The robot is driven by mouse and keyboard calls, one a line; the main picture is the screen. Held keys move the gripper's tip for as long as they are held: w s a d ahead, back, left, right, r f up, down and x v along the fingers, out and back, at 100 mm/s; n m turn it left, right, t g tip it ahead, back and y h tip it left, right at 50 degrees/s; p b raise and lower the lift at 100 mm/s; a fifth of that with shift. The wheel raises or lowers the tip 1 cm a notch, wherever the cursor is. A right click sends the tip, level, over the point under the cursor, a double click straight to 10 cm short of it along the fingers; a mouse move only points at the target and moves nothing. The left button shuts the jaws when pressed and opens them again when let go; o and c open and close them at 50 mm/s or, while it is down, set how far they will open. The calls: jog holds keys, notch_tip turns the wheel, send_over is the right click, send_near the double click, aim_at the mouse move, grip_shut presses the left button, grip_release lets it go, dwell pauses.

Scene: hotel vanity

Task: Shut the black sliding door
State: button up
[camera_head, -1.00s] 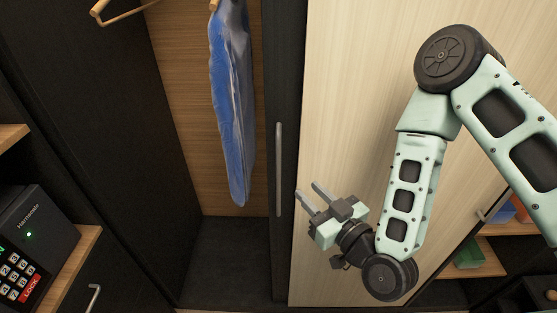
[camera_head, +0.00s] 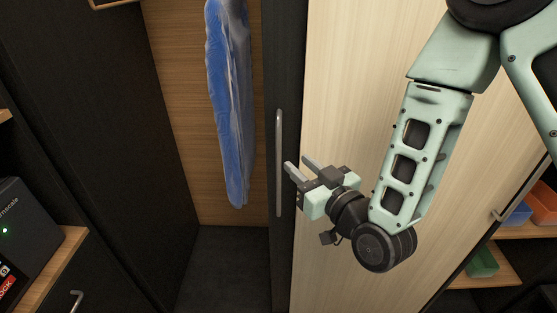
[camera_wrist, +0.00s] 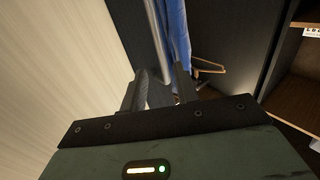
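The black sliding door shows as a narrow dark upright strip (camera_head: 286,70) left of the pale wood panel. A long silver bar handle (camera_head: 279,160) runs vertically on it. The opening to its left exposes the closet inside. My gripper (camera_head: 301,167) is open and empty, just right of the handle, its fingers pointing left toward it. In the wrist view, the silver bar (camera_wrist: 157,42) appears ahead of my gripper (camera_wrist: 161,82), roughly in line with the gap between the fingers. I see no contact with the handle.
A blue garment (camera_head: 228,110) hangs in the open closet. A pale wood panel (camera_head: 350,60) stands behind my arm. A dark safe (camera_head: 22,240) sits on a shelf at left. Shelves with colored bins (camera_head: 482,262) are at lower right.

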aim_at(280, 149)
jog(key=b, duration=0.3)
jog(key=shift+a+f+b, duration=0.1)
jog(key=shift+f+b, duration=0.15)
jog(key=shift+b, duration=0.15)
jog(key=p+x, duration=0.1)
jog(key=x, duration=0.1)
jog(key=p+x, duration=0.1)
jog(key=x, duration=0.1)
jog(key=p+x, duration=0.1)
jog(key=x, duration=0.2)
jog(key=shift+w+r, duration=0.1)
jog(key=shift+r, duration=0.25)
jog(key=shift+x, duration=0.8)
jog(key=shift+f, duration=0.1)
grip_shut()
